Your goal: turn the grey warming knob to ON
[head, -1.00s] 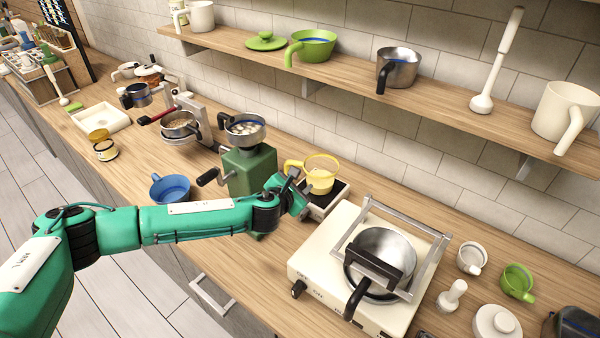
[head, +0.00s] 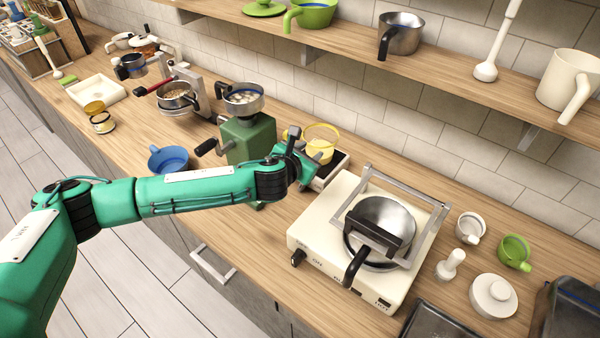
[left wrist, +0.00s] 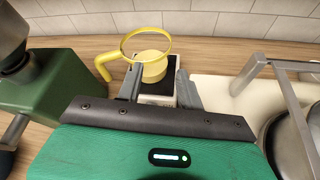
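My left gripper (head: 300,160) is at the front of the small warmer, beside the yellow jug. In the left wrist view, its two fingers (left wrist: 158,88) stand apart with nothing held between them. The warmer has a white body and a dark top plate (head: 339,161). The yellow jug (head: 319,150) stands on it, and the jug also shows beyond the fingers in the left wrist view (left wrist: 152,70). I cannot make out a grey knob; the gripper covers part of the warmer's front. A dark knob (head: 298,258) sits on the cream stove's front, near OFF and ON lettering. My right gripper is out of view.
A green grinder (head: 248,142) stands close left of my gripper. The cream stove (head: 318,225), with a metal frame and a pan (head: 385,218), is to the right. A blue cup (head: 168,159) stands left. Bare counter lies in front of the warmer.

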